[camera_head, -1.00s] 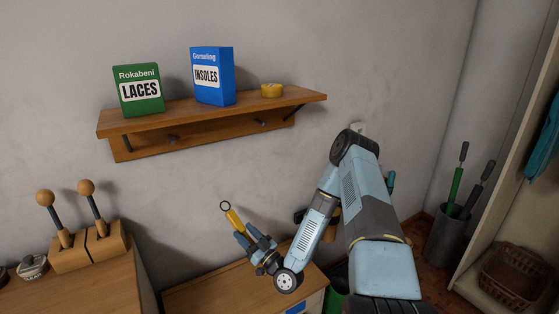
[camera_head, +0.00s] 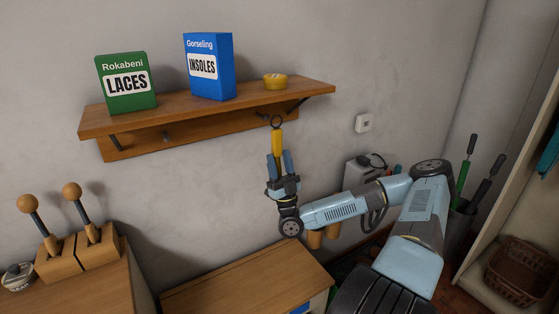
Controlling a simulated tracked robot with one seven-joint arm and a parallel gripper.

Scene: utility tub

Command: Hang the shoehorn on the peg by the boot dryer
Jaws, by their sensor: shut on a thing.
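The shoehorn (camera_head: 277,143) shows as a yellow handle with a dark ring at its top. My gripper (camera_head: 278,163) is shut on it and holds it nearly upright, ring upward. The ring is in front of the right part of the shelf rail in the picture; I cannot tell whether it touches anything. One dark peg (camera_head: 167,137) sticks out of the left part of the rail and is empty. The right peg is hard to make out near the ring. A wooden stand with two ball-topped posts (camera_head: 80,250) is at lower left; I cannot tell whether it is the boot dryer.
The wooden shelf (camera_head: 205,108) carries a green LACES box (camera_head: 126,84), a blue INSOLES box (camera_head: 209,66) and a yellow tin (camera_head: 275,81). A wooden cabinet (camera_head: 240,285) is below. A pale container (camera_head: 360,172) is behind my arm. A bin with long-handled tools (camera_head: 460,220) is at right.

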